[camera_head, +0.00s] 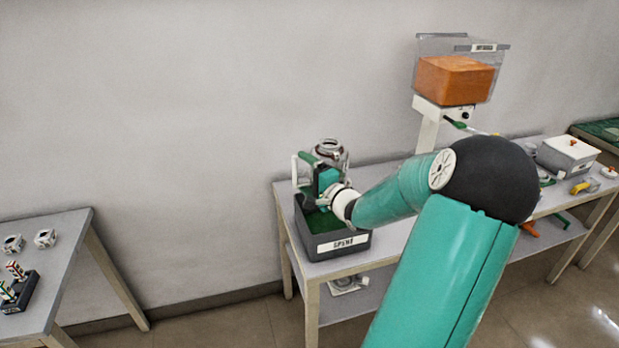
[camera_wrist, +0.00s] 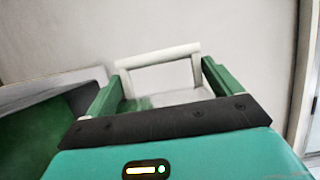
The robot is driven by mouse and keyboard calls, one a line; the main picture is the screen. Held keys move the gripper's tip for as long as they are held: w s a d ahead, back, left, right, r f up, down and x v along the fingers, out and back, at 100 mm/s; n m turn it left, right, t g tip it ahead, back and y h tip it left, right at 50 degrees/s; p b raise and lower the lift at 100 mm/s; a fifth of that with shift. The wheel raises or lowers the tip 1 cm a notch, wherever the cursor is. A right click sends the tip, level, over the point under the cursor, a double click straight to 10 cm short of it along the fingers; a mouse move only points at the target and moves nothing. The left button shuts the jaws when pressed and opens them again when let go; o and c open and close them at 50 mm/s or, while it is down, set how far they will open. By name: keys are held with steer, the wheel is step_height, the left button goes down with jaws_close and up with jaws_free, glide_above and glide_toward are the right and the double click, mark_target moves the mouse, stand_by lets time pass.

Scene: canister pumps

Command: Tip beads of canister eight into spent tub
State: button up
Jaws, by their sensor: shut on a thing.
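My gripper (camera_head: 317,172) is over the spent tub and shut on a canister (camera_head: 330,147) with a clear body, a ringed top and a pale handle (camera_head: 295,170). The canister looks roughly upright; its number cannot be read, and my gripper hides much of it. In the wrist view the pale handle (camera_wrist: 157,56) spans between my two green fingers (camera_wrist: 160,85). The dark grey spent tub (camera_head: 343,243), labelled SPENT, stands on the table's left end. Green material shows inside it. No beads are seen falling. The tub's dark rim (camera_wrist: 50,92) also shows at left in the wrist view.
A hopper (camera_head: 455,78) with an orange block stands behind my arm. A white-topped box (camera_head: 568,155) and small parts are at the table's right. Another table (camera_head: 60,235) at left holds small blocks and a dark rack (camera_head: 18,290). A floor gap separates the tables.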

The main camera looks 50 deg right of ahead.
mark_target(318, 156)
step_height(318, 156, up, 5)
steer(key=w+a+m+t+h, duration=0.2)
steer(key=a+m+t, duration=0.1)
steer(key=m, duration=0.6)
steer(key=s+d+m+g+h, duration=0.1)
steer(key=m+h, duration=0.2)
steer(key=m, duration=0.3)
steer(key=s+d+m+g+h, duration=0.1)
steer(key=d+m+h, duration=0.1)
steer(key=m, duration=0.4)
steer(key=s+d+m+g+h, duration=0.1)
steer(key=d+m+h, duration=0.1)
steer(key=m+h, duration=0.2)
steer(key=shift+s+d+r+m, duration=0.25)
steer(key=shift+s+m, duration=0.05)
steer(key=shift+m, duration=0.6)
steer(key=shift+s+d+r+m+g+h, duration=0.1)
steer(key=shift+s+d+m+g+h, duration=0.3)
steer(key=shift+m, duration=0.55)
steer(key=shift+s+d+r+m+g+h, duration=0.1)
steer(key=shift+s+d+m+g+h, duration=0.15)
steer(key=shift+d+m+g, duration=0.5)
steer(key=shift+s+d+r+m+g+h, duration=0.1)
steer(key=shift+s+d+m+g+h, duration=0.25)
steer(key=shift+m, duration=0.75)
steer(key=shift+f, duration=0.15)
